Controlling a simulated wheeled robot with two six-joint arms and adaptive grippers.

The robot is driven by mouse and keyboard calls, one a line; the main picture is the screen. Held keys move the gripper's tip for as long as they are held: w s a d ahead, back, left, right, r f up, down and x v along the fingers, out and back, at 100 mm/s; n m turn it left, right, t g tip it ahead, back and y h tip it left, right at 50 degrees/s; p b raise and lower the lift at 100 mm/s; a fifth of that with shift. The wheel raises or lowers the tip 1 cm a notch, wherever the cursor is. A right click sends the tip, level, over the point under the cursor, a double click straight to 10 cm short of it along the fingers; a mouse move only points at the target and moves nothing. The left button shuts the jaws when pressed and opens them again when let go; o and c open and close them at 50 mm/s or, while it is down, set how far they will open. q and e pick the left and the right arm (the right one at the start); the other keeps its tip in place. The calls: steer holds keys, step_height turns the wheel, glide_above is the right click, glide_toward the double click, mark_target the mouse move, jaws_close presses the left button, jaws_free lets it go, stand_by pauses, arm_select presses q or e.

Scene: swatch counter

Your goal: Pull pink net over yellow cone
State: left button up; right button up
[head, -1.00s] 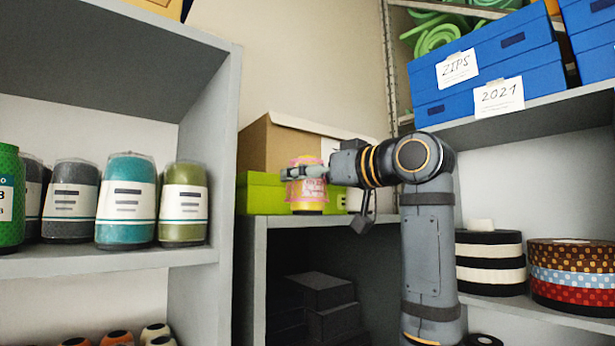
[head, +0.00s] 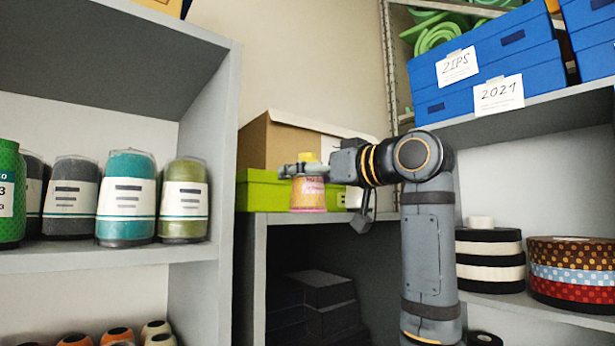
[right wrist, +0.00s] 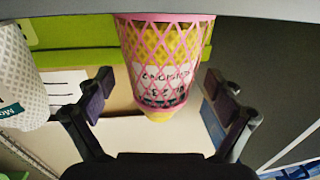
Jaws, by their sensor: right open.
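The yellow cone (head: 307,157) stands upright on the grey shelf top in the head view, its yellow tip showing. The pink net (head: 308,194) is around the cone's lower and middle part. In the right wrist view, where the cone appears upside down, the net (right wrist: 166,45) covers the cone and its label down to the wide base, and the tip (right wrist: 158,117) sticks out. My right gripper (head: 303,170) is at the cone's upper part, fingers open on both sides with gaps to the net. My left gripper is out of view.
A green box (head: 262,190) and a cardboard box (head: 290,145) stand right behind the cone. A white patterned spool (right wrist: 18,80) stands beside it in the wrist view. Thread cones (head: 127,195) fill the left shelf, and ribbon rolls (head: 570,275) sit on the right.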

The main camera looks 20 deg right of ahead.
steer(key=shift+s+d, duration=0.2)
steer(key=shift+s, duration=0.1)
steer(key=v, duration=1.1)
steer(key=shift+s, duration=0.15)
